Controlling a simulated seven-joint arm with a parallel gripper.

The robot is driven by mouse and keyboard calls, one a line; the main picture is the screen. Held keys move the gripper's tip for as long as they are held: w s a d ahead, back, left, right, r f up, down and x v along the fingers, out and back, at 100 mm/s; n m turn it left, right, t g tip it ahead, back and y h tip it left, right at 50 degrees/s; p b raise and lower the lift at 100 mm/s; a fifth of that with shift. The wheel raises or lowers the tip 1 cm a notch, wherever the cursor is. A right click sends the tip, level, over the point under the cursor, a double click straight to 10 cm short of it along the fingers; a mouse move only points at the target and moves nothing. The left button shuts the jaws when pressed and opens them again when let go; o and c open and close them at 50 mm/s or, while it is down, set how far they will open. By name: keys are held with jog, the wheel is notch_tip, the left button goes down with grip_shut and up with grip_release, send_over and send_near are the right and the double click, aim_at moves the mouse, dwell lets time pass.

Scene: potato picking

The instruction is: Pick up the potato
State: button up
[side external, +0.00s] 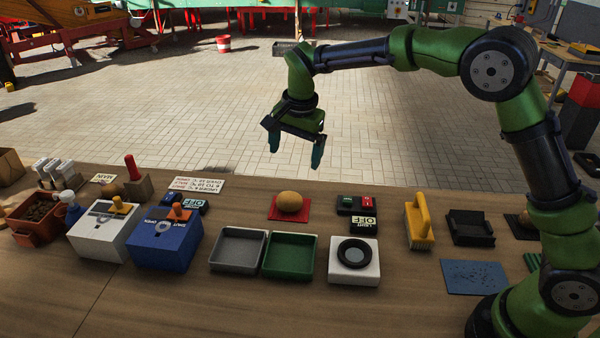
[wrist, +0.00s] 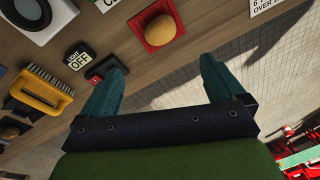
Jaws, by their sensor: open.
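The potato (side external: 289,202) is a tan oval that rests on a small red mat (side external: 274,212) near the far edge of the table. In the wrist view the potato (wrist: 160,30) sits on the red mat (wrist: 138,23) at the top middle, beyond my fingertips. My gripper (side external: 294,158) is open and empty, raised in the air above and behind the potato. In the wrist view its two teal fingers (wrist: 165,72) are spread wide with nothing between them.
A grey tray (side external: 212,266) and a green tray (side external: 266,274) stand in front of the mat. A white box with a round dial (side external: 335,274), a yellow brush (side external: 424,222) and an OFF sign (side external: 363,224) lie to the right. Blue (side external: 170,262) and white (side external: 90,248) boxes stand left.

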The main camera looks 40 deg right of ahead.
aim_at(290, 195)
jog(key=w+f, duration=0.1)
jog(key=f, duration=0.9)
jog(key=w+f, duration=0.1)
jog(key=f, duration=0.4)
jog(key=shift+w+d, duration=0.1)
jog(key=shift+w, duration=0.2)
jog(key=c, duration=1.2)
